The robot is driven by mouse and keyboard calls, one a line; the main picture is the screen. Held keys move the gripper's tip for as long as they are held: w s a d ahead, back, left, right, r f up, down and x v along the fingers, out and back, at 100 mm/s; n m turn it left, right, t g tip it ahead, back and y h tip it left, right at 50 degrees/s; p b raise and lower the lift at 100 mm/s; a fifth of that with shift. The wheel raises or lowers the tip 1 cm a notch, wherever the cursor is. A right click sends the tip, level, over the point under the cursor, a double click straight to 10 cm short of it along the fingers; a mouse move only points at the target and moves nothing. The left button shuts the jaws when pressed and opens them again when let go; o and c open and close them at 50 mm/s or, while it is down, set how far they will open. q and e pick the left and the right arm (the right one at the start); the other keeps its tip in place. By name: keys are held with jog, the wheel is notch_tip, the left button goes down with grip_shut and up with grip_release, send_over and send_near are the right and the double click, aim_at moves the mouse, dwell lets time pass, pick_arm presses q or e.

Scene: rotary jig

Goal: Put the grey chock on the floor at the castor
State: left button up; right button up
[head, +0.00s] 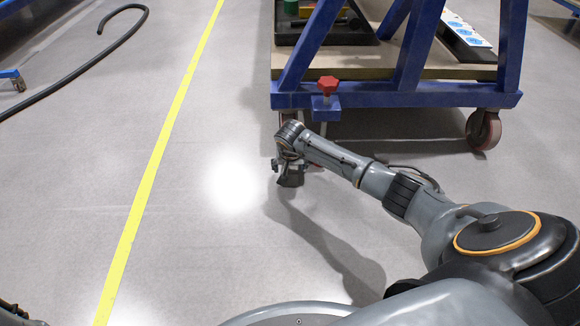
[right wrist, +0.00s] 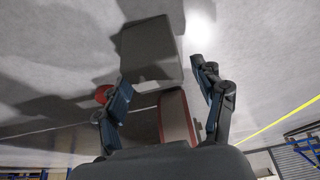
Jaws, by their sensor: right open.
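My right gripper (head: 287,172) is low over the floor in front of the cart's left front corner. In the right wrist view its two fingers (right wrist: 163,95) are spread apart. The grey chock (right wrist: 150,48) is a plain block just beyond the fingertips, apart from the right finger. I cannot tell whether it touches the left one. In the head view the chock cannot be told clearly from the dark gripper. The castor (right wrist: 178,120), a wheel with a red rim, shows between the fingers in the wrist view; in the head view my arm mostly hides it. My left gripper is not visible.
The blue cart frame (head: 400,97) stands behind the gripper, with a red knob (head: 327,84) at its left front and another castor (head: 484,130) at its right. A yellow line (head: 160,150) and a black hose (head: 75,72) lie left. The floor between is clear.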

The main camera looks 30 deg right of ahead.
jog(key=p+v, duration=1)
jog(key=v, duration=0.2)
jog(key=shift+r, duration=0.15)
